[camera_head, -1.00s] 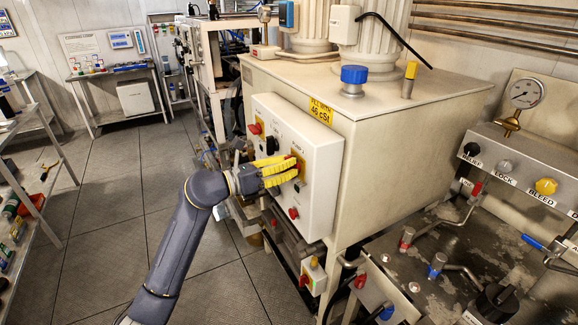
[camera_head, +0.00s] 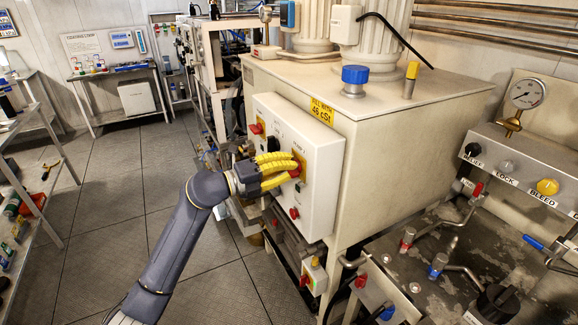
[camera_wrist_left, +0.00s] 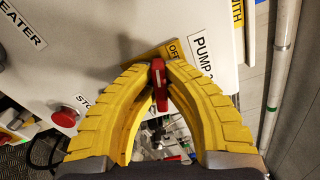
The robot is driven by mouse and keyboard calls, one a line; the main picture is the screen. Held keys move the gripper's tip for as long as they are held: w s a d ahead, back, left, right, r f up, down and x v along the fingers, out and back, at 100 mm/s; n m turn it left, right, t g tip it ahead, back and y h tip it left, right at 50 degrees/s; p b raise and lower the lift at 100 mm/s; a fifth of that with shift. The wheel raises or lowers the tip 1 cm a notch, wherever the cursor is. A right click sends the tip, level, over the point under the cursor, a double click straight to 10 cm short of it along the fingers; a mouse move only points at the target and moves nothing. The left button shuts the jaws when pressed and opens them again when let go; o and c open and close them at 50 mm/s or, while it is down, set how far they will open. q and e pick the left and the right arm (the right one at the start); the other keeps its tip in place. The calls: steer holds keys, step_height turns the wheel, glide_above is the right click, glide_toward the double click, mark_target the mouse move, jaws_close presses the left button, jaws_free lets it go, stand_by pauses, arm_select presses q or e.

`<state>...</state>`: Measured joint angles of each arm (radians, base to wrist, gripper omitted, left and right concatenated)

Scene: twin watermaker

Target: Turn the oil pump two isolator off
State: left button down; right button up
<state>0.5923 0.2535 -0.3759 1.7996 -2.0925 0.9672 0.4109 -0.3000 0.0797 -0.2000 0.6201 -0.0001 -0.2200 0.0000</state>
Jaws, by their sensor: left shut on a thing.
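The pump two isolator is a red rotary handle (camera_wrist_left: 158,82) on a yellow plate (camera_wrist_left: 165,51), beside a label reading "PUMP 2" in the left wrist view. In the head view the red handle (camera_head: 296,168) is at the right of the white control panel (camera_head: 325,185). My left gripper (camera_head: 292,165) has yellow ribbed fingers and is shut on this handle, one finger on each side. It also shows in the left wrist view (camera_wrist_left: 160,75). An "OFF" mark shows on the plate beside the handle. My right gripper is not in view.
A red stop button (camera_wrist_left: 65,116) is on the panel near the fingers. Another red switch (camera_head: 256,128) and a black knob (camera_head: 273,144) are farther along the panel. A small switch box (camera_head: 314,274) hangs below. The floor left of my arm is clear.

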arm_select(q)
steer(key=shift+f+n, duration=0.1)
steer(key=shift+n, duration=1.6)
steer(key=c, duration=1.5)
jaws_free()
steer(key=shift+o, duration=0.2)
steer(key=shift+a, duration=0.1)
steer(key=v, duration=1.1)
steer(key=shift+s+a, duration=0.2)
steer(key=shift+a, duration=0.15)
steer(key=shift+f, duration=0.1)
